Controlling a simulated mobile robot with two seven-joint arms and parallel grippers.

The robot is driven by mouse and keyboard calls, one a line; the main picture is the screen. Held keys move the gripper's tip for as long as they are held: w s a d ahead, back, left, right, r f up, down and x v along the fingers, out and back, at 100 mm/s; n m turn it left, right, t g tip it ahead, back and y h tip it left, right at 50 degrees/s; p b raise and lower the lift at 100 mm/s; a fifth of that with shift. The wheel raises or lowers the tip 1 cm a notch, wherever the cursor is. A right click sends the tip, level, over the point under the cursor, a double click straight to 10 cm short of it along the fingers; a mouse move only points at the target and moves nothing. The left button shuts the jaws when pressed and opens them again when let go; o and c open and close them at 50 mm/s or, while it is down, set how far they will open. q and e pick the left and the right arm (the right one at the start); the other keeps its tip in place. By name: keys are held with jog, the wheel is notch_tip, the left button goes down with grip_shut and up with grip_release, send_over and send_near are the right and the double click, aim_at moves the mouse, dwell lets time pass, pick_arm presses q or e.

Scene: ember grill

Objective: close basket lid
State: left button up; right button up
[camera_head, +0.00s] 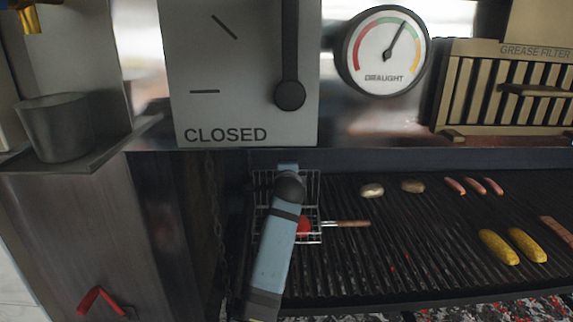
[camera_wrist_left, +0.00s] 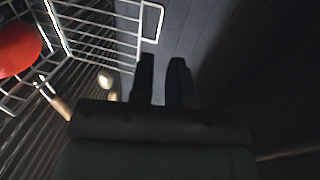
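The wire basket (camera_head: 314,237) sits at the left end of the grill, with a red round item (camera_head: 303,225) in it. Its wire lid (camera_head: 313,186) appears raised at the back. A wooden handle (camera_head: 346,223) points right. My blue left arm covers the basket's middle and hides the gripper in the head view. In the left wrist view the left gripper (camera_wrist_left: 161,76) has its two dark fingers apart with nothing between them. A white wire frame (camera_wrist_left: 150,21) is just beyond the fingertips, and the red item (camera_wrist_left: 18,47) is at left. My right gripper is not in view.
The grill (camera_head: 400,260) holds two round pale items (camera_head: 372,190), several sausages (camera_head: 473,187) and two corn cobs (camera_head: 499,247) to the right. A back wall with a CLOSED lever plate (camera_head: 240,80) stands behind. A chain (camera_head: 212,195) hangs at left.

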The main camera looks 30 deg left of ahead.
pick_arm(q)
jog(key=b+x, duration=0.3)
jog(key=x, duration=0.5)
jog(key=shift+w+a+b, duration=0.2)
jog(key=shift+w+b, duration=0.05)
jog(key=shift+b, duration=0.15)
grip_shut()
